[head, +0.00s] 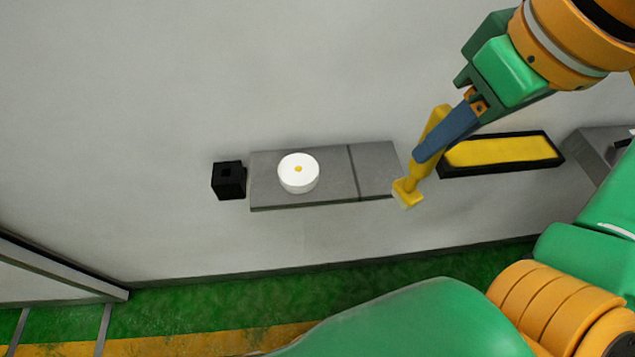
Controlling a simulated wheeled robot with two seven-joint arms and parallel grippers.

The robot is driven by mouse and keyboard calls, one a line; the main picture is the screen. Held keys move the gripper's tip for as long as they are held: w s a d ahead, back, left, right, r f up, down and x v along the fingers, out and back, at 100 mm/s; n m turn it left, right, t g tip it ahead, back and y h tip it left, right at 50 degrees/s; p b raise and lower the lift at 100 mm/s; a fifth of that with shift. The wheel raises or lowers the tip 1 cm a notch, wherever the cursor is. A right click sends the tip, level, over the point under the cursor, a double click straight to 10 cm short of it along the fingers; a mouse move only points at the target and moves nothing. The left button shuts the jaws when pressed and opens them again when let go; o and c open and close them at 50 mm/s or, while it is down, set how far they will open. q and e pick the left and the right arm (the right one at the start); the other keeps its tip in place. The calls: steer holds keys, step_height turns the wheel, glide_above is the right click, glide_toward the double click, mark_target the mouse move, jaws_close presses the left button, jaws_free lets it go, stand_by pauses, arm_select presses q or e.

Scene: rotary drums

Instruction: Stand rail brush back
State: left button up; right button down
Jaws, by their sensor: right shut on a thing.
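The rail brush (407,189) is yellow, with a pale bristle end at the bottom and its handle running up and slightly right. My right gripper (428,148), with blue fingers, is shut on the brush's handle. The brush is tilted, with its bristle end down, at the right end of the grey plate in the picture. I cannot tell whether it touches anything below. A small black block with a square hole (228,180) stands left of the plate, well away from the brush. My left gripper is not in view.
A white drum with a yellow centre (298,173) sits on the grey two-part plate (376,166). A black-rimmed tray with a yellow inside (500,152) lies right of the brush. A grey box (597,150) is at the far right. The pale surface in front is clear.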

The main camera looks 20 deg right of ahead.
steer(key=shift+a, duration=0.1)
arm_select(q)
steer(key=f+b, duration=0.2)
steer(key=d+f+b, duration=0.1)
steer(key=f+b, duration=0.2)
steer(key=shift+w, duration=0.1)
arm_select(e)
steer(key=w+d+f, duration=0.2)
steer(key=w+f, duration=0.4)
steer(key=w, duration=0.1)
steer(key=w+d+f, duration=0.2)
steer(key=w+f, duration=0.5)
steer(key=shift+d, duration=0.4)
steer(key=shift+f, duration=0.15)
steer(key=shift+s+a+f+b, duration=0.1)
steer(key=shift+a+f+b, duration=0.05)
steer(key=shift+b, duration=0.15)
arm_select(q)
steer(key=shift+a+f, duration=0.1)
arm_select(e)
steer(key=c, duration=0.7)
jaws_free()
steer(key=shift+c, duration=0.2)
steer(key=shift+r, duration=0.2)
